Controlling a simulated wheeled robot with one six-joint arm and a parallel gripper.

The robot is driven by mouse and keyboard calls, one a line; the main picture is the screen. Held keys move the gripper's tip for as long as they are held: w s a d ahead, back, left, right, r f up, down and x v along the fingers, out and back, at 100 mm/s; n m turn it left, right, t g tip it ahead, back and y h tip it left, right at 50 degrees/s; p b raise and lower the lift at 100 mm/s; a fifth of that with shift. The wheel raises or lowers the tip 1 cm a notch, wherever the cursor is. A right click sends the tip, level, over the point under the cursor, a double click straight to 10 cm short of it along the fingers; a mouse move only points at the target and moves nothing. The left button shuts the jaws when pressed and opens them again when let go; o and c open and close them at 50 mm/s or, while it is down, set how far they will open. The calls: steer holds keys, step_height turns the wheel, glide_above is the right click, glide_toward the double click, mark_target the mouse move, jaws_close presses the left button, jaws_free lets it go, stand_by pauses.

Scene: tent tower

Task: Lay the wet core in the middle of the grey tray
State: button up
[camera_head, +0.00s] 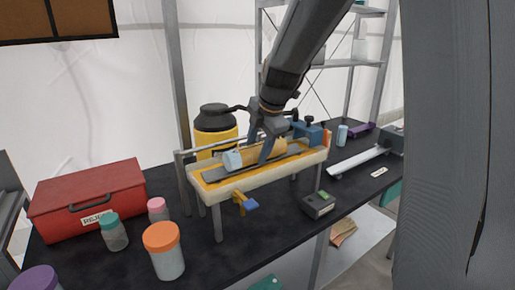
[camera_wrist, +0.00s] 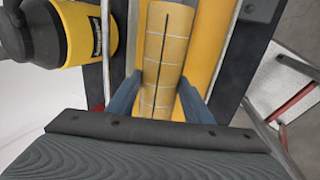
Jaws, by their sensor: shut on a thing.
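The wet core (camera_head: 268,148) is a pale yellow cylinder with a light blue end, lying lengthwise over a raised yellow-and-grey stand (camera_head: 222,186) in the head view. In the wrist view the core (camera_wrist: 166,45) shows a dark line along it and pale cross lines. My gripper (camera_head: 266,151) comes down from above and is shut on the core, with one finger on each side in the wrist view (camera_wrist: 160,98). I cannot tell whether the core touches the stand. A long light grey tray-like channel (camera_head: 357,161) lies on the black table at the right.
A yellow-and-black canister (camera_head: 214,130) stands close behind the stand. A red box (camera_head: 88,200) and several lidded jars, one orange-topped (camera_head: 165,255), are at the left. A small dark device (camera_head: 319,204) lies right of the stand. Bare black table (camera_head: 345,190) shows near the channel.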

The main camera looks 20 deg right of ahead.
stand_by(0.6)
steer(key=o, duration=1.6)
steer(key=shift+f, duration=0.1)
steer(key=shift+c, duration=0.2)
steer(key=b+v, duration=0.2)
steer(key=v, duration=0.5)
steer(key=shift+r, duration=0.4)
steer(key=shift+s+d, duration=0.1)
steer(key=shift+s, duration=0.05)
